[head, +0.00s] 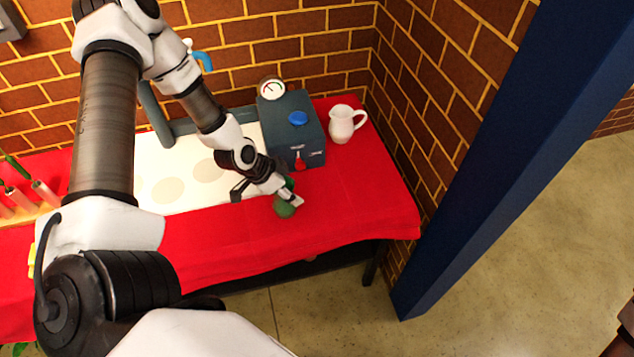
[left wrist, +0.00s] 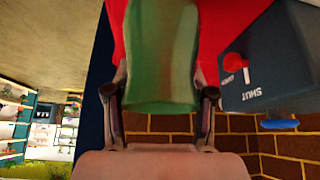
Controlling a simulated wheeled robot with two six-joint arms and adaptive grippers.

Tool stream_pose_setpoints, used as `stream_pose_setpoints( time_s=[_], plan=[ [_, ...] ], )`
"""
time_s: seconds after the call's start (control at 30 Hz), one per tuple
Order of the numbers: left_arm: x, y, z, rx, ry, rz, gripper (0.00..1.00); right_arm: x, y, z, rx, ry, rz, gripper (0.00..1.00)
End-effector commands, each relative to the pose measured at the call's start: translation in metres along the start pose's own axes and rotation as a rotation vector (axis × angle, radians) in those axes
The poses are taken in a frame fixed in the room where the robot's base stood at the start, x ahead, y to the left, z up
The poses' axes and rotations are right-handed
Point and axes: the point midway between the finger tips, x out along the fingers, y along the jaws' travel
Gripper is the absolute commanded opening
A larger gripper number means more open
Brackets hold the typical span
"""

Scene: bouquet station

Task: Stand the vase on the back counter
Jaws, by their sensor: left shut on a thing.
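The green vase (head: 284,208) is at the front right part of the counter covered in red cloth (head: 350,205). My left gripper (head: 284,194) is shut on it and hides part of it. In the left wrist view the vase (left wrist: 160,50) sits between the two fingers of my left gripper (left wrist: 160,92), red cloth beyond it. I cannot tell whether the vase's base touches the cloth. My right gripper is not in view.
A grey-blue machine (head: 312,135) with a gauge, blue knob and red lever stands just behind the vase. A white pitcher (head: 342,124) stands at the back right. A pale board (head: 165,165) lies to the left. Red cloth to the vase's right is clear. A blue post (head: 480,170) rises beyond the counter's right end.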

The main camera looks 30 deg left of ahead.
Motion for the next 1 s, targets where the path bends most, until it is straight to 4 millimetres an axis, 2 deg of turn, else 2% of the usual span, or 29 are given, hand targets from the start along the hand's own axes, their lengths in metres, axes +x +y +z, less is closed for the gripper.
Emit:
stream_pose_setpoints(
  time_s=[0.03, 0.07, 0.17, 0.3, 0.4, 0.47, 0.7, 1.0],
  plan=[
    [0.018, -0.003, -0.009, 0.014, 0.0, -0.003, 0.0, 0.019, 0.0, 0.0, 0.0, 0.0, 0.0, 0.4],
    [0.024, -0.004, -0.016, 0.015, 0.0, -0.003, 0.0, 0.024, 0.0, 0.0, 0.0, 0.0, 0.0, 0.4],
    [0.035, -0.008, -0.04, 0.015, -0.001, -0.003, 0.0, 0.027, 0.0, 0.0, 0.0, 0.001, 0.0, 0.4],
    [0.048, -0.012, -0.069, 0.013, -0.002, -0.002, 0.0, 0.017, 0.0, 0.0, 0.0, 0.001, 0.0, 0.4],
    [0.057, -0.015, -0.081, 0.007, -0.001, -0.002, 0.0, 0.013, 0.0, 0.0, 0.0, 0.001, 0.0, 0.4],
    [0.062, -0.015, -0.082, 0.004, -0.001, -0.001, 0.0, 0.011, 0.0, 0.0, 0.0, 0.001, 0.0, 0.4],
    [0.089, -0.015, -0.066, 0.0, 0.001, 0.0, 0.0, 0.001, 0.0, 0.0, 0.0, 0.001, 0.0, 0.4],
    [0.094, -0.015, -0.063, -0.001, 0.002, -0.001, 0.0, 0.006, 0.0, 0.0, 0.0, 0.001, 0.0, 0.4]
  ],
)
